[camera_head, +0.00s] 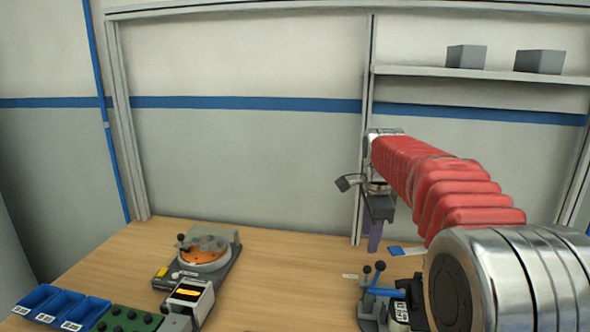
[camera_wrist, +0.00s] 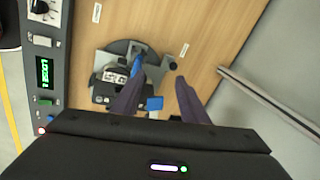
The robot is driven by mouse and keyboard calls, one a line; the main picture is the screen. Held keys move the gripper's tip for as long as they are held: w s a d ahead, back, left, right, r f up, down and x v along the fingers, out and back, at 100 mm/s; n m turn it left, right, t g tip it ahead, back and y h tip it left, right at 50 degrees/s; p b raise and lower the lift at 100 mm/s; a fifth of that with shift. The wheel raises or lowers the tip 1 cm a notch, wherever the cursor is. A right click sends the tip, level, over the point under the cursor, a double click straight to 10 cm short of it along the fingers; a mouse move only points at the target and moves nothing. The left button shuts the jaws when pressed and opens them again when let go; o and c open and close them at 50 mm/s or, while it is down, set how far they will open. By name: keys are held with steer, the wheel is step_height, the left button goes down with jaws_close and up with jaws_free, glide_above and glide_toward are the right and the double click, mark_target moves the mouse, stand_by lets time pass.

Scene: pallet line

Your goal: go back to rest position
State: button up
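My gripper (camera_head: 374,236) hangs fingers-down from my red-sleeved arm above the right part of the wooden table (camera_head: 290,265). In the wrist view my gripper (camera_wrist: 160,78) shows two dark purple fingers spread apart. I see nothing held between them. Below the fingers in the wrist view is a fixture with a round grey base and a blue lever (camera_wrist: 139,61). The left finger overlaps part of it in the picture. I cannot tell the exact height of the fingertips above the table.
A device with an orange disc (camera_head: 205,255) stands left on the table. Blue bins (camera_head: 60,307) and a green tray (camera_head: 128,320) are front left. A blue-handled fixture (camera_head: 382,291) stands right. A shelf (camera_head: 480,74) with two grey boxes hangs above. The table's middle is clear.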

steer(key=s+a+r+n, duration=0.25)
steer(key=s+n, duration=0.25)
steer(key=s, duration=0.5)
steer(key=s+f+n+t, duration=0.1)
steer(key=s+n, duration=0.3)
steer(key=s, duration=0.4)
steer(key=s+a+f+n+t, duration=0.1)
steer(key=s+f+n, duration=0.3)
steer(key=s, duration=0.4)
steer(key=s+f+n, duration=0.2)
steer(key=s+n, duration=0.2)
steer(key=s, duration=0.5)
steer(key=shift+a+f+n+t+y, duration=0.2)
steer(key=shift+f+n+t+y, duration=0.1)
steer(key=shift+n+t, duration=0.1)
